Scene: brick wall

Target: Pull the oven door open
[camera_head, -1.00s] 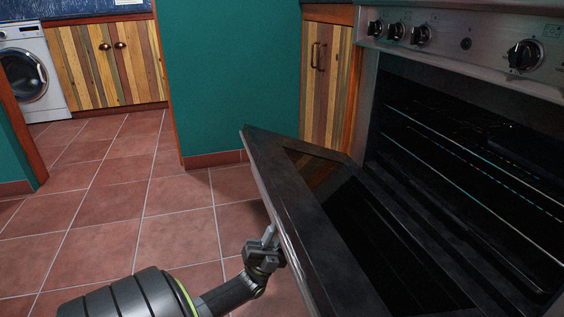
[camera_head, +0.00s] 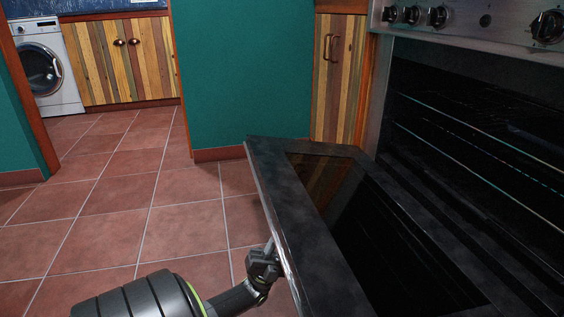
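The oven door (camera_head: 310,235) is swung well down, its dark inner side and glass facing up, tilted below the open oven cavity (camera_head: 475,125). The metal handle (camera_head: 272,225) runs along the door's outer edge at the left. My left gripper (camera_head: 268,252) is at that edge, its fingers touching or very close to the handle; whether they are closed around it is hidden. My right gripper is not in view.
Oven knobs (camera_head: 438,17) line the panel above the cavity. A striped wooden cabinet (camera_head: 337,75) and a green wall (camera_head: 235,75) stand behind the door. A washing machine (camera_head: 45,68) is at the far left. The tiled floor (camera_head: 120,200) on the left is clear.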

